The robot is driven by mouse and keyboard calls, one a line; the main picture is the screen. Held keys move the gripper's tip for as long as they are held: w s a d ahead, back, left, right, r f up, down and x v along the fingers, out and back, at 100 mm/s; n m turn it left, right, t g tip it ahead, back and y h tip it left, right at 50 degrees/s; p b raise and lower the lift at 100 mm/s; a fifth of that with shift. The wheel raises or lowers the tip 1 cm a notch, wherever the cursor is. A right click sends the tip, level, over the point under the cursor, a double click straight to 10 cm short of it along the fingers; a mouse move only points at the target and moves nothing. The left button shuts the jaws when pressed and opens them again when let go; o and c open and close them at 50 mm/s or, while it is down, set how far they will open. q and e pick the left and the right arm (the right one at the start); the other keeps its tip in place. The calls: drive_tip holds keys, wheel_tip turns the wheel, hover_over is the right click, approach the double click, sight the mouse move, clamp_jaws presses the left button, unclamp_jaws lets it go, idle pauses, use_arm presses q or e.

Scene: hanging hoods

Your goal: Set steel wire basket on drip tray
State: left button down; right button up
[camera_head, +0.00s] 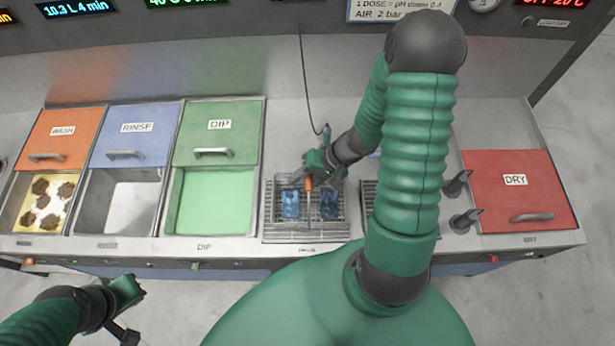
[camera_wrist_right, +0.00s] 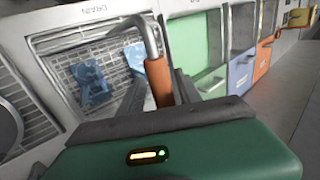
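The steel wire basket (camera_head: 340,214) sits low over the drip tray (camera_head: 306,235) in the drain bay, with two blue parts in it. I cannot tell whether its bottom touches the tray. Its handle has an orange grip (camera_head: 309,183). My right gripper (camera_head: 318,166) is at the top of this handle. In the right wrist view the orange grip (camera_wrist_right: 159,82) stands just ahead of the dark jaws (camera_wrist_right: 160,100); their hold on it is unclear. My left gripper (camera_head: 128,310) is open and empty, low at the left, away from the bench.
The green dip tank (camera_head: 213,200), rinse tank (camera_head: 130,200) and wash tank (camera_head: 45,200) stand left of the bay. Right are a second grating (camera_head: 370,200), two dark nozzles (camera_head: 463,220) and the red dry lid (camera_head: 518,190). A cable (camera_head: 306,90) hangs behind the basket.

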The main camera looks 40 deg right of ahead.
drive_tip(key=a+v, duration=0.1)
drive_tip(key=v, duration=1.1)
use_arm(q)
drive_tip(key=shift+w+a, duration=0.1)
drive_tip(key=shift+a, duration=1.55)
use_arm(e)
drive_tip(key=w+a+r+n+g+h, duration=0.1)
drive_tip(key=a+n+h, duration=0.4)
drive_tip(key=a, duration=1)
drive_tip(key=shift+w+a+r+n+g, duration=0.2)
drive_tip(key=shift+w+r+n+g, duration=0.35)
drive_tip(key=shift+n, duration=0.95)
